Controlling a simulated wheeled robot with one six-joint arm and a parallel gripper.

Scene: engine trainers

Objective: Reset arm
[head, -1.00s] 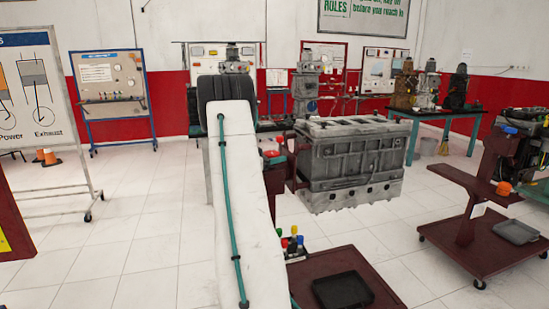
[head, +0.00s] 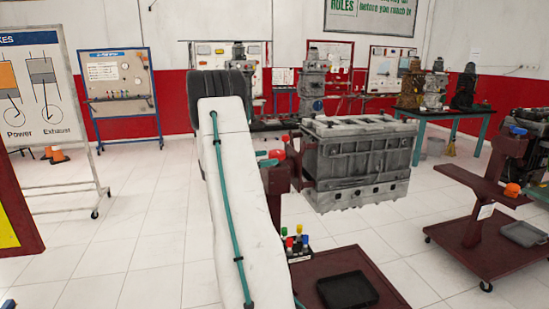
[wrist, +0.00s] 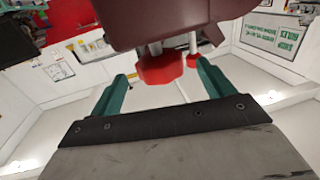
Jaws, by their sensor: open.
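My gripper (wrist: 162,76) is open, its two teal fingers spread apart in the wrist view. A red knob (wrist: 158,68) on a short stem shows between and beyond the fingers, under a dark red stand part (wrist: 170,20). I see no object held; whether the fingers touch the knob is unclear. In the head view my white arm (head: 228,190) rises through the middle and hides most of the gripper. A red knob (head: 278,154) shows just right of the arm, beside the grey engine block (head: 357,165) on its dark red stand.
A black tray (head: 347,290) and a holder with coloured caps (head: 297,241) sit on the stand's base. Another engine stand (head: 475,215) is at right. A whiteboard (head: 40,100) stands at left. Tiled floor is clear between the whiteboard and my arm.

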